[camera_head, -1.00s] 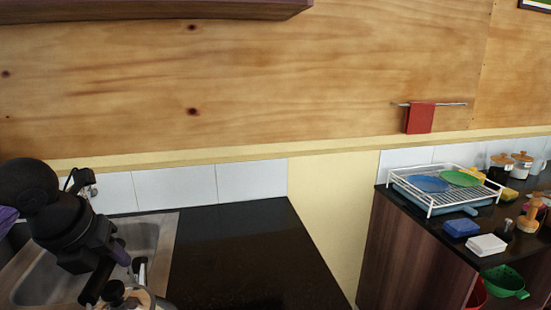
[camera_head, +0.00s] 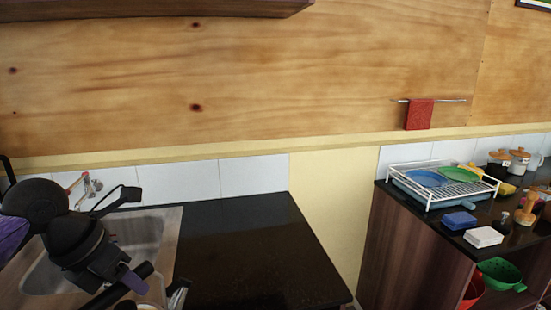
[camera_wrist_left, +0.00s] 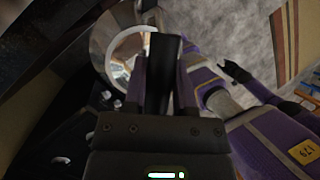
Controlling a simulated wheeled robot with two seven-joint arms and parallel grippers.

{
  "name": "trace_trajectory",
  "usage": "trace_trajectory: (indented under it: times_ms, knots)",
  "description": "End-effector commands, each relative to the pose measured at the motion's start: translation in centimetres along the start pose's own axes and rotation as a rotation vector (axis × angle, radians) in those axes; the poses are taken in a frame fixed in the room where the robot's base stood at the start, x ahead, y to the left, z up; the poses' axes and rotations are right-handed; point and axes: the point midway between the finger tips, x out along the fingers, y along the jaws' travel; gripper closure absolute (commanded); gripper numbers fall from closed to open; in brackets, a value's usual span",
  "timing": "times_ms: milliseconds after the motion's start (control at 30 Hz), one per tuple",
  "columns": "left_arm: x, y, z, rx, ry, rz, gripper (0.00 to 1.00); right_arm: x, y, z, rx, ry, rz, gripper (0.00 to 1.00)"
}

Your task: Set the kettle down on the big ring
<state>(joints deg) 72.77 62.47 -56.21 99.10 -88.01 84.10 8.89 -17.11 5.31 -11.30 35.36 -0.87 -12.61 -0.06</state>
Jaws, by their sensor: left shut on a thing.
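The kettle shows only as a small bright metal piece (camera_head: 176,296) at the bottom edge of the head view. In the left wrist view its round shiny metal body (camera_wrist_left: 103,43) lies beyond the fingers, partly hidden. My left gripper (camera_head: 140,284) is shut on the kettle's black handle, which stands between its purple fingers in the left wrist view (camera_wrist_left: 163,75). The gripper is over the lower left, in front of the sink. I cannot make out the big ring in either view. I cannot make out my right gripper.
A steel sink (camera_head: 150,228) lies behind my left arm. The black worktop (camera_head: 245,250) to its right is clear. Across a gap, another counter holds a white dish rack (camera_head: 440,203) with plates, a blue box (camera_head: 459,221) and jars. A red towel (camera_head: 419,114) hangs on the wall.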

Motion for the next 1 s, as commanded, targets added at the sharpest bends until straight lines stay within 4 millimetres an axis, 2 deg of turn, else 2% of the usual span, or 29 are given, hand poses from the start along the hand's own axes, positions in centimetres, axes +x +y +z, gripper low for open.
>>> trace_trajectory:
  times_ms: [167,367,700,1000]
  knots:
    - [1.8,-1.1,-0.6,0.283,0.059,-0.121,1.00,0.5,0.0,0.2,0.000,-0.003,0.000,0.41]
    - [4.0,-2.7,-1.7,0.704,0.152,-0.296,1.00,1.1,-0.1,0.3,0.000,-0.006,-0.001,0.41]
    - [7.3,-5.4,-4.1,1.538,0.335,-0.638,1.00,2.2,-0.1,0.6,-0.001,-0.009,-0.002,0.41]
    - [9.4,-7.3,-6.2,2.250,0.492,-0.932,1.00,3.2,-0.1,0.7,-0.001,-0.011,-0.003,0.41]
